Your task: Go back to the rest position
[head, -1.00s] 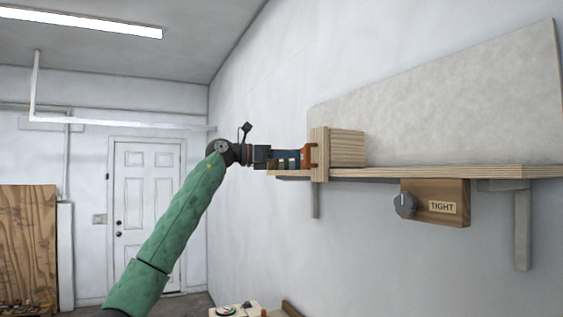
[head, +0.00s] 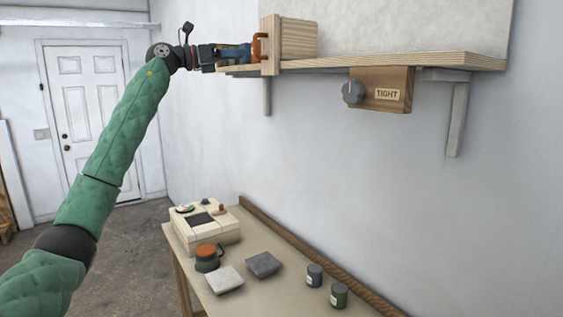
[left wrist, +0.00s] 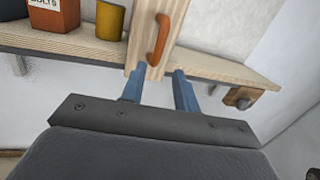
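My left arm reaches up from the left in the head view. Its gripper (head: 247,50) is at the orange handle (head: 260,47) of a wooden box (head: 297,38) on the wall shelf (head: 400,62). In the left wrist view the blue fingers of the gripper (left wrist: 158,74) stand apart with no object clamped between them. The orange handle (left wrist: 161,38) shows just beyond the fingertips, on the pale wooden front (left wrist: 147,67). I cannot tell whether a finger touches the handle. My right gripper is not in view.
A block with a grey dial (head: 352,92) and a TIGHT label hangs under the shelf. Below stands a workbench (head: 262,295) with a cream device (head: 205,226), an orange-topped pot (head: 208,258), grey pads and two jars. A red box (left wrist: 52,14) and yellow tin (left wrist: 111,20) stand on the shelf.

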